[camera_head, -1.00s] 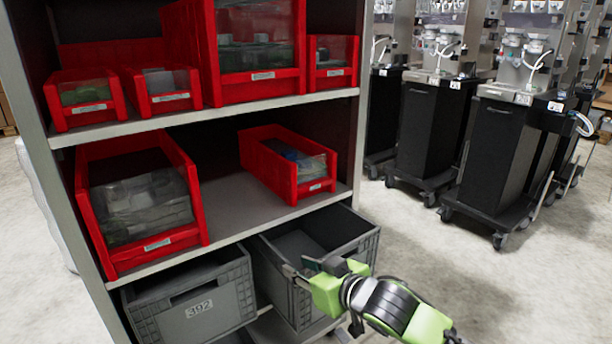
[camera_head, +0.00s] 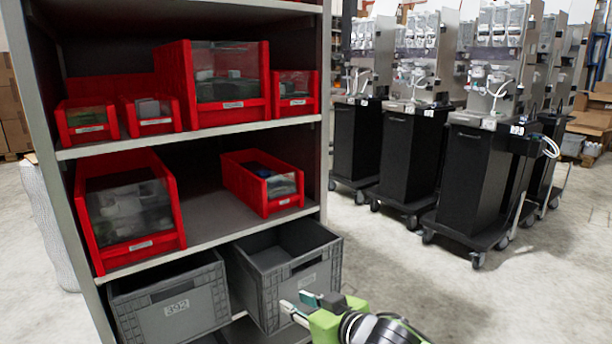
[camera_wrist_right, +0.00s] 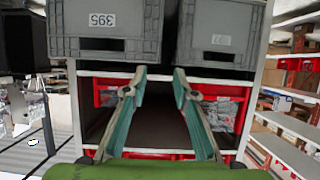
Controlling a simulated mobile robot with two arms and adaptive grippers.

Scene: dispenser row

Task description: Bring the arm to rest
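My right gripper (camera_head: 303,306) is at the bottom of the head view, in front of the open grey crate on the shelf's lower right. Its green-and-black arm comes in from the bottom edge. In the right wrist view my right gripper (camera_wrist_right: 158,80) shows two teal-lined fingers spread apart with nothing between them. The wrist picture appears upside down, with the grey crates at its top. The fingers look clear of the crate, though the exact gap is hard to tell. My left gripper is not in view.
A shelf unit holds several red bins (camera_head: 130,212). On its low level stand a grey crate labelled 392 (camera_head: 172,306) and an open grey crate (camera_head: 285,270). Black wheeled dispenser carts (camera_head: 470,180) stand at the right. Pale floor (camera_head: 390,260) between shelf and carts is free.

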